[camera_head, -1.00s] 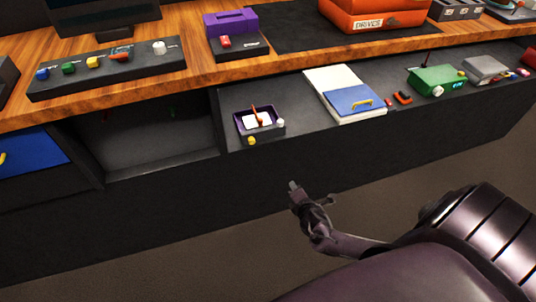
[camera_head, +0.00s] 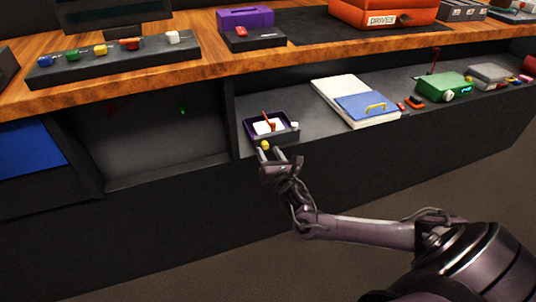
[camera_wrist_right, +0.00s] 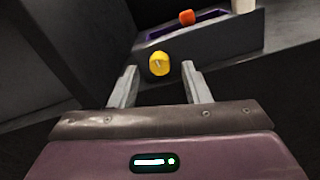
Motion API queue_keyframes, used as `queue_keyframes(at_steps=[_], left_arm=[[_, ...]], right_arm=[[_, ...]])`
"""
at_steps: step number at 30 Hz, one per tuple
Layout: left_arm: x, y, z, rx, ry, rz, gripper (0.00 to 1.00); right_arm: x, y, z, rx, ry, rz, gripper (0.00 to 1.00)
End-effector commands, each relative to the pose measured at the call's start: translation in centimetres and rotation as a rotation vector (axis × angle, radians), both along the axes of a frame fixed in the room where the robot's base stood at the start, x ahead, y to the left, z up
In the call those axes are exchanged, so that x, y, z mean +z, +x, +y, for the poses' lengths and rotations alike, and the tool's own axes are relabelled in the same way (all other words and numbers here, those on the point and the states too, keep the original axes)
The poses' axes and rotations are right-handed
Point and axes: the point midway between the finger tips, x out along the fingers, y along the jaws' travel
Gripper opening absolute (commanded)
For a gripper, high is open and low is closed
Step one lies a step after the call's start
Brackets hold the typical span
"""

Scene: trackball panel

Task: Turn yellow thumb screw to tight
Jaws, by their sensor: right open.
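The yellow thumb screw (camera_head: 264,145) is a small round knob on the front of a small purple-rimmed dark box (camera_head: 287,135) on the lower shelf. In the right wrist view the yellow thumb screw (camera_wrist_right: 159,64) shows a mark on its face and sits just beyond the fingertips, between their lines. My right gripper (camera_head: 267,153) is open and empty, pointing at the screw from the front. In the right wrist view its two fingers (camera_wrist_right: 158,72) are spread apart and do not appear to touch the screw. My left gripper is not in view.
An orange lever (camera_head: 268,119) and a white knob (camera_head: 295,126) are on the same box. A white and blue panel (camera_head: 350,104) lies to its right. The shelf divider (camera_head: 230,115) stands close on the left. The space before the shelf is clear.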

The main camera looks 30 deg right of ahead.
Motion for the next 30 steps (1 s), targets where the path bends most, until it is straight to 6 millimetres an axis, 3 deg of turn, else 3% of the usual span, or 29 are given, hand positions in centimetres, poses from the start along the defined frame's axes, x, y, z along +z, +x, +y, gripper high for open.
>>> queue_keyframes(at_steps=[4, 13, 22, 30], left_arm=[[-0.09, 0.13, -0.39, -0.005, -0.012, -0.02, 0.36], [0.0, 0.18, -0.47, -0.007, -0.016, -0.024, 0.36], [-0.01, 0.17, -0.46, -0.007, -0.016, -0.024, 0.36], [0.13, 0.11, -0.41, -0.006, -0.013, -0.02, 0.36]], right_arm=[[-0.04, 1.16, -0.24, 0.0, 0.001, 0.0, 0.43], [-0.03, 1.34, -0.29, 0.001, 0.001, 0.002, 0.42], [-0.03, 1.32, -0.3, 0.0, 0.001, 0.001, 0.02], [0.0, 1.3, -0.28, 0.001, 0.02, -0.003, 0.0]])
